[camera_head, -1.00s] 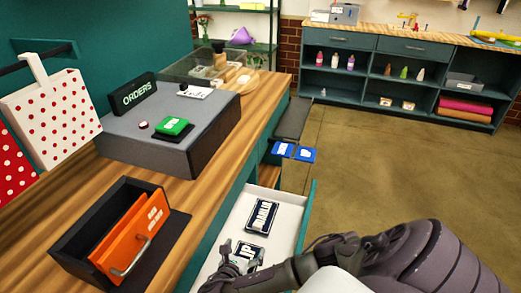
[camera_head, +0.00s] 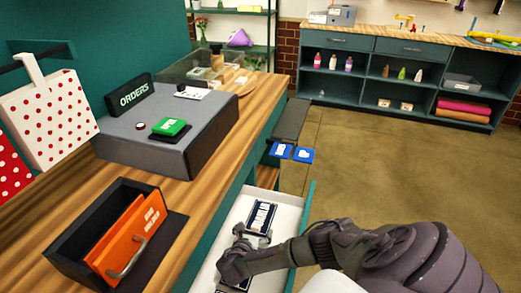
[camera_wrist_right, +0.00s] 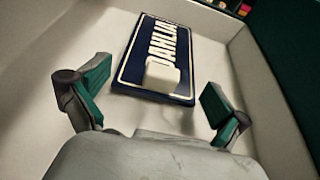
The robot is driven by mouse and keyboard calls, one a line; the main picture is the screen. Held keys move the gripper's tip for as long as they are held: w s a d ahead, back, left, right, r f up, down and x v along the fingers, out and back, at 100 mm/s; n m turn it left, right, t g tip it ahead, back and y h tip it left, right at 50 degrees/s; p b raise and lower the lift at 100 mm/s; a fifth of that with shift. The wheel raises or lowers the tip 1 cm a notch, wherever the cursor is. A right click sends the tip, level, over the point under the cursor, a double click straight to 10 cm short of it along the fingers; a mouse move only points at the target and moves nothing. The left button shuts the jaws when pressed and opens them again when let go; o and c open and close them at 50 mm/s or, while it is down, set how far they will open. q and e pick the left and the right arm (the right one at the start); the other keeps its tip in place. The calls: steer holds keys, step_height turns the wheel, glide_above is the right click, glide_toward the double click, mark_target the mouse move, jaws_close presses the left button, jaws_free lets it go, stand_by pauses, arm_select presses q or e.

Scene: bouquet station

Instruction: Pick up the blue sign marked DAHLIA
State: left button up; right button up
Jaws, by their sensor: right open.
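The dark blue sign marked DAHLIA (camera_head: 261,214) lies flat in the open white drawer, its white lettering facing up. In the right wrist view the sign (camera_wrist_right: 140,76) has a white border and a small raised white block on its face. My right gripper (camera_head: 252,237) is over the drawer at the sign's near end. In the wrist view its two green-padded fingers (camera_wrist_right: 156,93) are spread wide, with the sign ahead and between them, and nothing is held. My left gripper is not in view.
A second dark sign (camera_head: 238,286) lies nearer in the drawer, mostly hidden by my right arm. The drawer wall (camera_head: 308,210) stands at the right. The wooden counter (camera_head: 205,185) runs along the left with an orange-fronted box.

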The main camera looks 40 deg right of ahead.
steer(key=c, duration=0.8)
steer(key=shift+r, duration=0.15)
steer(key=shift+c, duration=0.2)
